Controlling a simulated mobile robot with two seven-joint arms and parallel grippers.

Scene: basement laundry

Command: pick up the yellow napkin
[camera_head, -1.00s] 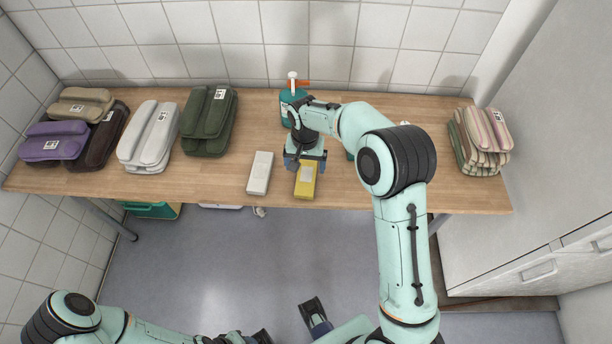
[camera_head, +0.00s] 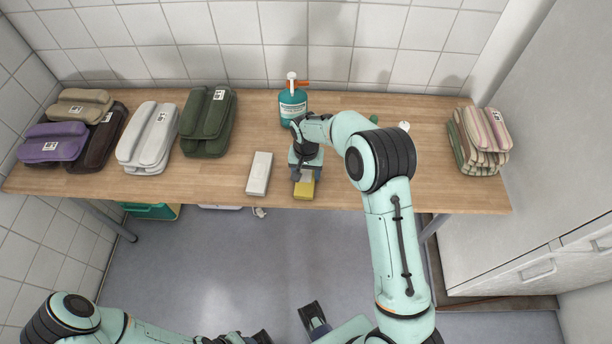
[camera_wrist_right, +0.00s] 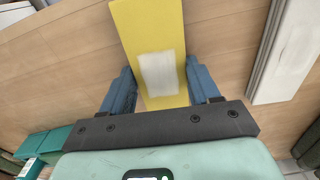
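The yellow napkin (camera_head: 304,189) lies flat near the front edge of the wooden table, and my right gripper (camera_head: 306,165) covers its far part. In the right wrist view the yellow napkin (camera_wrist_right: 150,30) has a white label and runs between the two blue fingers of my right gripper (camera_wrist_right: 160,90).
A white napkin-like block (camera_head: 259,174) lies just left of the yellow one. A teal spray bottle (camera_head: 292,106) stands behind my right gripper. Folded cloth bundles (camera_head: 148,138) fill the table's left side; striped cloths (camera_head: 480,143) stack at the right. The wooden table (camera_head: 400,195) is clear at front right.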

